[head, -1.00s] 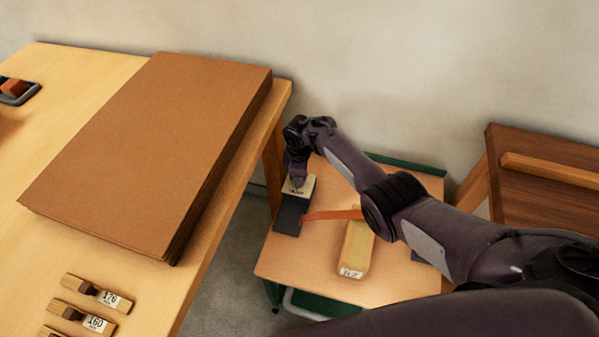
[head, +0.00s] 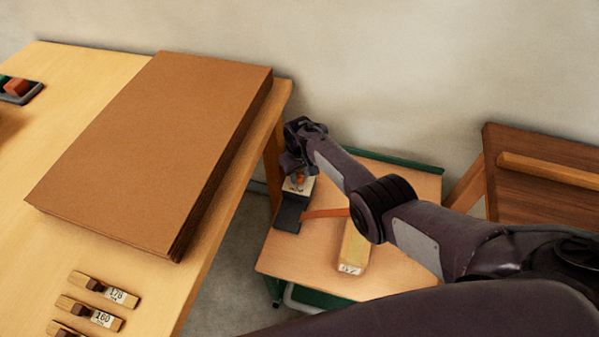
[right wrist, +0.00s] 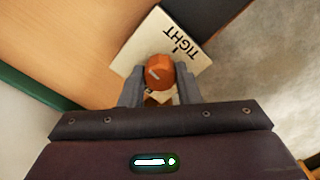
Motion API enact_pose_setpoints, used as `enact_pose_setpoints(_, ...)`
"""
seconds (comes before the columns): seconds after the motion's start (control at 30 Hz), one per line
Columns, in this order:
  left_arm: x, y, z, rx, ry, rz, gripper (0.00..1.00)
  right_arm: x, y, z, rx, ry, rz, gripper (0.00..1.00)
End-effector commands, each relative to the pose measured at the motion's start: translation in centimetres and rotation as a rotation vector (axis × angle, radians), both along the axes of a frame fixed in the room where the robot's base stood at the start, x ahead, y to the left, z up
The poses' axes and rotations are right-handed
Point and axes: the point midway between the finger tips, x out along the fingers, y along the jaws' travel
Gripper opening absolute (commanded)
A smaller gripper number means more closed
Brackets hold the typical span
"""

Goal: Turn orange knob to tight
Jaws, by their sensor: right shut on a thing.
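The orange knob (right wrist: 159,71) sits on a pale plate (right wrist: 125,62) marked "TIGHT" with a short black tick. My right gripper (right wrist: 159,86) is shut on the knob, with one grey finger on each side. In the head view, the knob (head: 299,179) shows small below my right gripper (head: 297,175), and the plate (head: 306,187) is on a dark block. The left gripper is not in view.
The block is on a low wooden cart top (head: 300,255), with an orange strip (head: 325,213) and a labelled wooden block (head: 353,250) beside it. A workbench with stacked brown boards (head: 150,140) is close on the left. A wall is behind.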

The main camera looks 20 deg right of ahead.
Motion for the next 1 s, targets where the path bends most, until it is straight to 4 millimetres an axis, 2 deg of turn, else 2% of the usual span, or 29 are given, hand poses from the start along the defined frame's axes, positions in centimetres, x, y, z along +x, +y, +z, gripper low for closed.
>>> enact_pose_setpoints(1.0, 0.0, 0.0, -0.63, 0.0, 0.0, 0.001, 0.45, 0.24, 0.02, 0.09, 0.004, -0.006, -0.964, 0.07)
